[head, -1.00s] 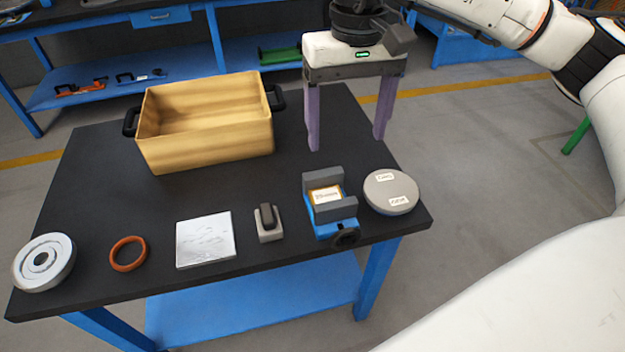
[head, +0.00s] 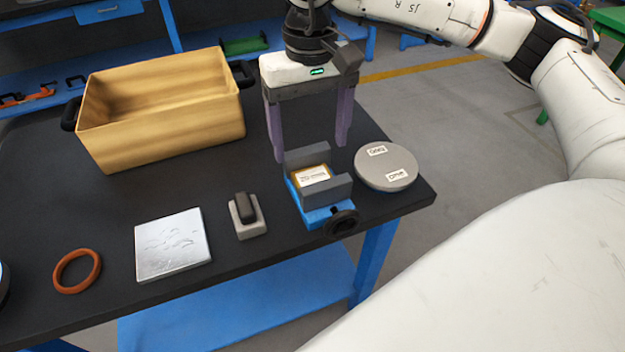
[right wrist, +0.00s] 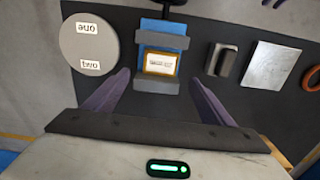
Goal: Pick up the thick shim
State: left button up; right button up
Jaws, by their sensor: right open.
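My right gripper (head: 311,154) is open and empty, fingers pointing down, above the far side of a small blue vise (head: 316,215). Between the vise's grey jaws lies a flat amber-edged piece (head: 312,176) with a white label, too small to read surely; it may be the thick shim. In the right wrist view this piece (right wrist: 160,63) sits in the vise between and beyond my right fingertips (right wrist: 160,77). The fingers appear apart from it. My left gripper is not in view.
A grey disc (head: 386,166) with two labels lies right of the vise. Left are a grey block with a dark top (head: 247,215), a silver plate (head: 173,245) and an orange ring (head: 77,271). A tan bin (head: 160,110) stands behind on the black table (head: 60,195).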

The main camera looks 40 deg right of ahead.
aim_at(312, 174)
jog(key=shift+s+f, duration=0.2)
jog(key=shift+f, duration=3.3)
jog(key=c, duration=1.3)
jog(key=shift+r, duration=0.1)
